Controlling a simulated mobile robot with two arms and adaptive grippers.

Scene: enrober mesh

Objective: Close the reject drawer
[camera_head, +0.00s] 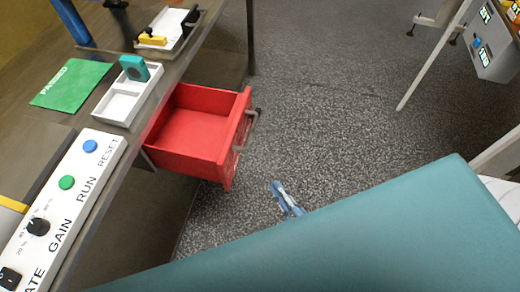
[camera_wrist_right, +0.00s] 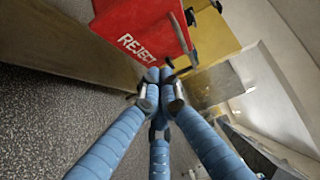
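The red reject drawer (camera_head: 195,130) stands pulled out from the right side of the bench in the head view. Its inside looks empty, and a dark handle (camera_head: 250,125) is on its front. My left gripper is not seen.
The bench carries a green mat (camera_head: 72,85), a white divided tray (camera_head: 125,100) with a teal piece (camera_head: 135,68), and a control panel (camera_head: 75,190) with buttons. Speckled floor (camera_head: 330,110) beside the drawer is clear. A yellow surface (camera_wrist_right: 222,30) lies beyond the drawer.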

